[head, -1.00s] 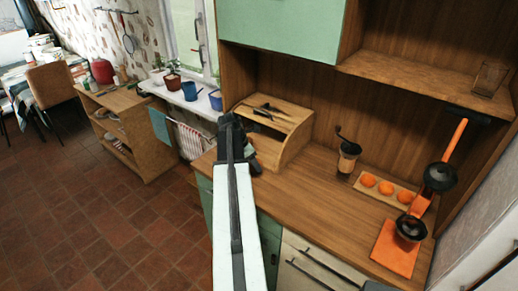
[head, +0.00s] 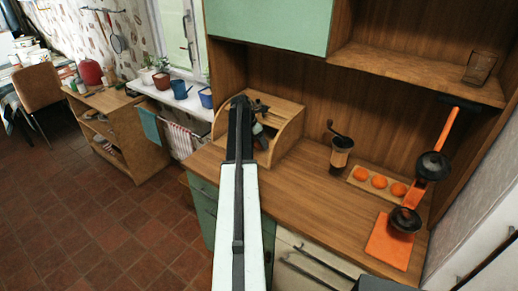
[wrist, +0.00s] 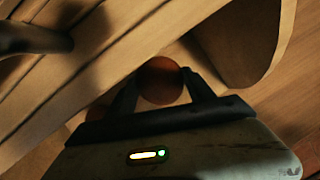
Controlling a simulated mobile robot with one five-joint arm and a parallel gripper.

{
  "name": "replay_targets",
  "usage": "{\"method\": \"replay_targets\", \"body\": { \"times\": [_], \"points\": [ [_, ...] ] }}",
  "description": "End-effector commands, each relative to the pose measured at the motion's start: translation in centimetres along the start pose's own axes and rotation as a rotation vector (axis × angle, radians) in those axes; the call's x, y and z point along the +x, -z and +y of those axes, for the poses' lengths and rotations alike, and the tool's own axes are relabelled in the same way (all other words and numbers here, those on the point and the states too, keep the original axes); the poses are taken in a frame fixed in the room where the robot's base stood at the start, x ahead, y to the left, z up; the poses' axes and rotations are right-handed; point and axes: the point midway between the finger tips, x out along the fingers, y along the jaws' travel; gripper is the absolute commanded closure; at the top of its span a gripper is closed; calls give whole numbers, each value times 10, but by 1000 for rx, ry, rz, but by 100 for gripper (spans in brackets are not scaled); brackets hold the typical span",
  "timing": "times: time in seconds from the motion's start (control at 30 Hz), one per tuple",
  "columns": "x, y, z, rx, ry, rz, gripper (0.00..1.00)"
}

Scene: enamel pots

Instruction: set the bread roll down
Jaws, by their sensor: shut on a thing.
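The bread roll (wrist: 160,80) is a round brown thing in the wrist view. My gripper (wrist: 161,86) is shut on it, with one dark finger on each side. The roll is by the slatted wooden bread box (wrist: 95,75), near the edge of its curved side wall. I cannot tell whether the roll touches the box. In the head view the bread box (head: 287,128) stands on the counter, and my arm covers its left part. The roll is hidden there behind my arm.
The wooden counter (head: 300,190) is clear in front of the box. A coffee grinder (head: 341,152), a board with oranges (head: 379,182) and an orange juicer (head: 405,220) stand to the right. Potted plants (head: 163,80) stand on the windowsill.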

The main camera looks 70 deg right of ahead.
Motion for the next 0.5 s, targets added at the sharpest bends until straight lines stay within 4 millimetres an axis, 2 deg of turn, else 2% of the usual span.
{"method": "replay_targets", "body": {
  "times": [0.03, 0.1, 0.47, 0.5],
  "points": [
    [20, 9, 0, 0, 0, 0, 78],
    [28, 13, -1, 0, 0, 0, 78],
    [28, 13, -1, 0, 0, 0, 78],
    [28, 13, -1, 0, 0, 0, 35]
  ]
}}
